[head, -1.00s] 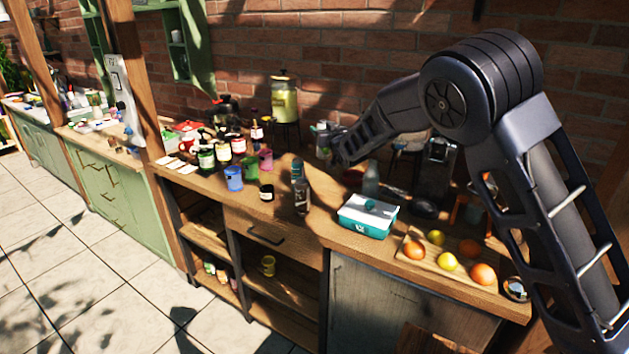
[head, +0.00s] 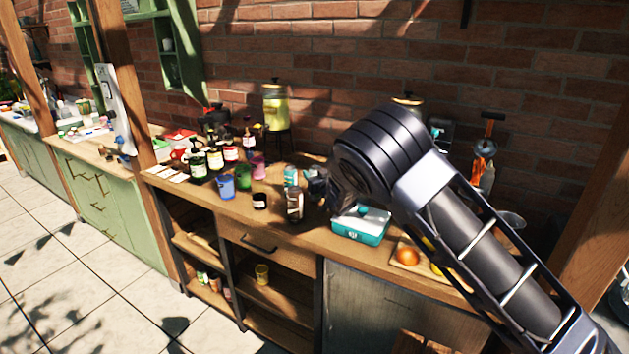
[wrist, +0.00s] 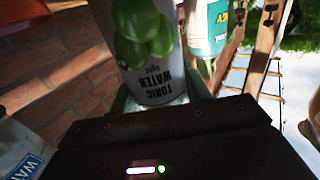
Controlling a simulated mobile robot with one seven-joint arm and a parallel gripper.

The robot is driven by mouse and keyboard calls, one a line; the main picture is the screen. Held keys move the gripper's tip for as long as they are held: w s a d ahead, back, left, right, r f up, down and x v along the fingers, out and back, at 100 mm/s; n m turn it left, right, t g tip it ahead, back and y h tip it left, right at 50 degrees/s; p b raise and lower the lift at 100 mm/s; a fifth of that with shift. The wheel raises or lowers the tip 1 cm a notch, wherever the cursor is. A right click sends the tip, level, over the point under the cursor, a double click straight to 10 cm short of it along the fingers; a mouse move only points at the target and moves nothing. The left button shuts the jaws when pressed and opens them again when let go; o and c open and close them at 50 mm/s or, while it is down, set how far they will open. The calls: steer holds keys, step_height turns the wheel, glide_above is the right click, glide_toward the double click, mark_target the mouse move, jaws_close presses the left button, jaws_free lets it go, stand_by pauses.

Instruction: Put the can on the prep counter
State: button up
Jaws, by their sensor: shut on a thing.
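The can (wrist: 150,45), printed with green limes and "TONIC WATER", fills the top middle of the wrist view, its lettering upside down. My gripper (wrist: 160,98) is shut on it, with greenish finger parts at its sides. In the head view my gripper (head: 318,186) is partly hidden by my arm, over the wooden counter (head: 215,206). I cannot clearly pick out the held can there. A teal-and-white can (wrist: 208,28) stands close by in the wrist view. A green-fronted counter (head: 105,200) lies to the left; I cannot tell which counter is the prep counter.
Blue (head: 227,187) and green (head: 244,177) cups, a small dark jar (head: 260,201) and several bottles crowd the wooden counter. A teal box (head: 362,232) and fruit (head: 407,257) are at right. A post (head: 135,110) stands between counters. Open floor lies in front.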

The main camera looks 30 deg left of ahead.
steer(key=shift+f, duration=1.1)
steer(key=shift+f, duration=0.15)
steer(key=o, duration=1.3)
steer(key=shift+c, duration=0.2)
steer(key=shift+d+r, duration=0.1)
steer(key=shift+r, duration=0.1)
steer(key=v, duration=0.3)
steer(key=shift+r, duration=0.25)
steer(key=shift+o, duration=0.4)
steer(key=shift+r, duration=3.15)
